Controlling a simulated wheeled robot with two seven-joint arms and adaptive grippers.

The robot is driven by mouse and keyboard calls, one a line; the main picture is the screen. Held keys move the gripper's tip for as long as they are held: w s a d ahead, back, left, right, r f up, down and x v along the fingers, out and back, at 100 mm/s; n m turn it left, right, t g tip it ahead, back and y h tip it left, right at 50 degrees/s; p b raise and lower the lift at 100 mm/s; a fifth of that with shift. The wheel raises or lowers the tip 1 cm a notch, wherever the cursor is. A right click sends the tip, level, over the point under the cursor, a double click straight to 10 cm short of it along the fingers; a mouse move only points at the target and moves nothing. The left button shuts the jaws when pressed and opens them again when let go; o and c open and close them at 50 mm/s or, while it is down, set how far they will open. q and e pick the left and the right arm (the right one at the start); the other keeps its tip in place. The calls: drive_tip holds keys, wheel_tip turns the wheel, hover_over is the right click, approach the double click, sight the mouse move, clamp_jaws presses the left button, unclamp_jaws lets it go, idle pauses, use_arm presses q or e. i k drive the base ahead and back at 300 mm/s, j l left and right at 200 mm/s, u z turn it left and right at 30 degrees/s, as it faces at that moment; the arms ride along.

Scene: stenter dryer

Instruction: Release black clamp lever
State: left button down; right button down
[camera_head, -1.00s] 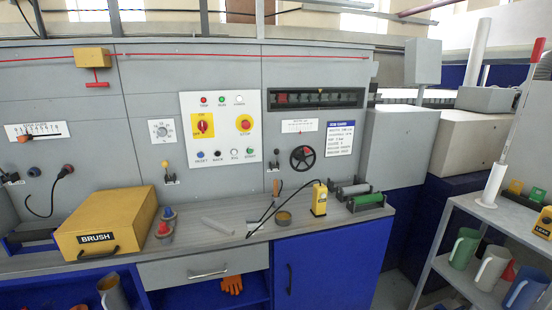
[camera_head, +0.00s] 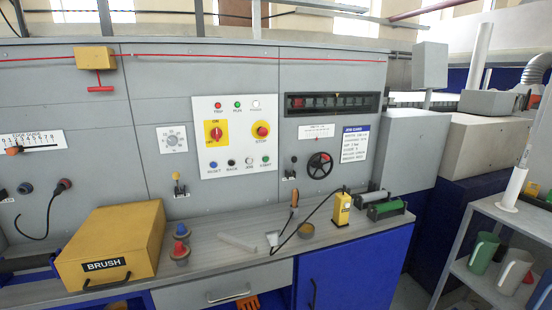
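A small lever with a black knob (camera_head: 294,161) stands on the grey machine front, left of a black handwheel (camera_head: 320,165). It looks about upright, and it is too small to tell its clamp state. A second lever with a yellow knob (camera_head: 176,178) is on the same front, further left, below a white dial. Another dark fitting (camera_head: 4,194) is partly cut off at the left edge. I cannot tell for sure which of these is the black clamp lever. Neither of my grippers is in view.
A yellow BRUSH box (camera_head: 112,248) and red- and blue-topped items (camera_head: 180,243) sit on the grey ledge. A yellow meter (camera_head: 341,208) with a black cable and green and grey rollers (camera_head: 384,210) stand at right. A shelf with mugs (camera_head: 482,252) is at far right.

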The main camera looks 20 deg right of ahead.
sight(294, 160)
drive_tip(key=i+j, duration=0.2)
drive_tip(key=j, duration=0.2)
drive_tip(key=i+j+z, duration=0.1)
drive_tip(key=j, duration=0.25)
drive_tip(key=i+j, duration=0.3)
drive_tip(key=i+j+z, duration=0.05)
drive_tip(key=j, duration=0.05)
